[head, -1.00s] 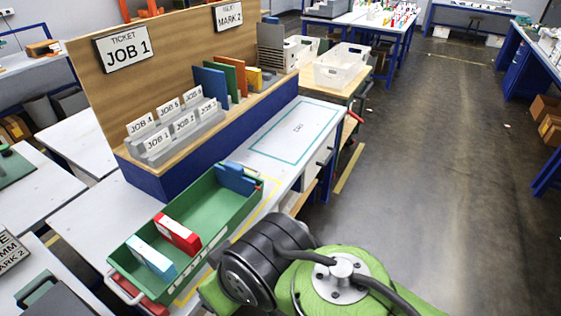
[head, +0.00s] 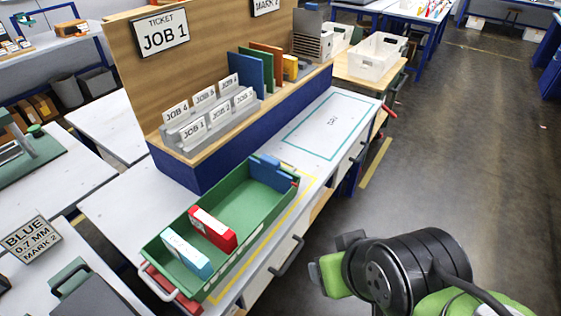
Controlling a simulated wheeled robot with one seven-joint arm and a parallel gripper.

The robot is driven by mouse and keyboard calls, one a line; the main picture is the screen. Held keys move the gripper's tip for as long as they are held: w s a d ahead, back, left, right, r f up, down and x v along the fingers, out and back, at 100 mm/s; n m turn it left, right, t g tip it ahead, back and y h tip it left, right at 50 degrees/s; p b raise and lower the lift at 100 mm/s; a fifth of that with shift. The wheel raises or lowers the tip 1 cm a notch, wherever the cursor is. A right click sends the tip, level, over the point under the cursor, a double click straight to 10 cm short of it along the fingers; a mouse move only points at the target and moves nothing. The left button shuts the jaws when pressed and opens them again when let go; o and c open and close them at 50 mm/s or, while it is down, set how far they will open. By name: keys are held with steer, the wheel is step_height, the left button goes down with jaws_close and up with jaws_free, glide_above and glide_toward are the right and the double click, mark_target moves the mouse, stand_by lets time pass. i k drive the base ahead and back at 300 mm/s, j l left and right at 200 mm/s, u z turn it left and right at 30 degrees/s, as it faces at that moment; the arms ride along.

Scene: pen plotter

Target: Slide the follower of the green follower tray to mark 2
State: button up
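The green follower tray (head: 235,206) lies on the white bench top, running from lower left to upper right. A blue block (head: 270,172) stands across its far end and looks like the follower. A red block with a white top (head: 213,228) and a light blue block with a white top (head: 187,252) stand across the near half. The green floor between red and blue blocks is bare. I cannot read any mark numbers on the tray. My arm shows at the lower right, apart from the tray; I cannot make out my gripper's fingers.
A yellow outline (head: 292,203) surrounds the tray. A grey card rack (head: 208,120) stands on the raised shelf behind. A teal-outlined area (head: 330,124) beyond the tray is empty. A sign (head: 32,245) reads BLUE 0.7 MM MARK 2. The floor at right is clear.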

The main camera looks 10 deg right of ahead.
mark_target(265, 171)
steer(key=i+l+u, duration=0.1)
steer(key=u, duration=0.35)
steer(key=i+l+u, duration=0.15)
steer(key=u, duration=0.3)
steer(key=i+l+u, duration=0.15)
steer(key=u, duration=0.3)
